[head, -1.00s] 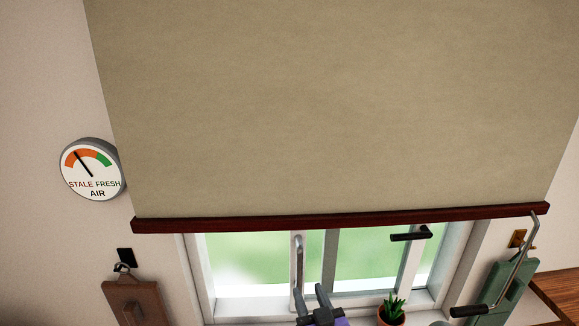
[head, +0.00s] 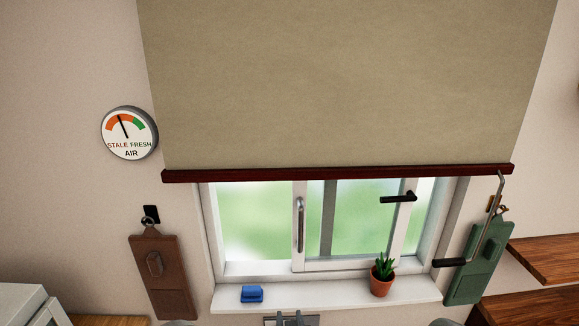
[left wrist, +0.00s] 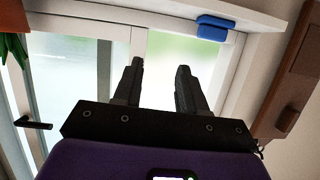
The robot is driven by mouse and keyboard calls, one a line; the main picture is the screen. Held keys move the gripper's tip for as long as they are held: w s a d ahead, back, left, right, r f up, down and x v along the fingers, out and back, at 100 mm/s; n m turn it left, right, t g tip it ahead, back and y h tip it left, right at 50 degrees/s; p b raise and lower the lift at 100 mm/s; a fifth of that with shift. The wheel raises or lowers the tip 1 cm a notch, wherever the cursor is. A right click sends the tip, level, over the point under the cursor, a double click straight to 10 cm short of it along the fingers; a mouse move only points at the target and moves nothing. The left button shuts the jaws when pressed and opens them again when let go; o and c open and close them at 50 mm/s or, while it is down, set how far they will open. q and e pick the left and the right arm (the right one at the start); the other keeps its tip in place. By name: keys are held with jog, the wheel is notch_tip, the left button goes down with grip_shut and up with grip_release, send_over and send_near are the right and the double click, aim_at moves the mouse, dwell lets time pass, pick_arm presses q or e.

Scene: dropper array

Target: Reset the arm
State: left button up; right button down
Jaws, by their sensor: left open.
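My left gripper (left wrist: 160,67) shows in the left wrist view, its two dark fingers apart with nothing between them. The window (left wrist: 75,65) lies behind the fingers in that upside-down view. In the head view the window (head: 252,226) is below the blind, with an upright metal handle (head: 300,226) and a black handle (head: 398,197). My right gripper is not in view.
A beige blind (head: 345,85) hangs above. A blue block (head: 252,294) and a potted plant (head: 381,280) stand on the sill (head: 320,293). A brown panel (head: 160,278) hangs left, a green one (head: 479,265) right, near a crank (head: 490,225). A gauge (head: 129,133) points into orange.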

pick_arm(q)
jog(key=s+a+f+g+h+b, duration=0.15)
jog(key=s+a+f+g, duration=0.25)
jog(key=f, duration=0.8)
jog(key=s+a+f+g+h+b, duration=0.1)
jog(key=s+a+f+g+b, duration=0.2)
jog(key=f, duration=0.9)
jog(key=s+a+f+n+g+h+b, duration=0.1)
jog(key=s+f+g, duration=0.2)
jog(key=s, duration=0.6)
jog(key=s+a+f+g+h, duration=0.1)
jog(key=s+f+g, duration=0.2)
jog(key=s+f, duration=0.4)
jog(key=shift+s+a+f+n+g+h+b, duration=0.2)
jog(key=shift+s+a+n+g+h+b, duration=0.2)
jog(key=shift+s, duration=0.6)
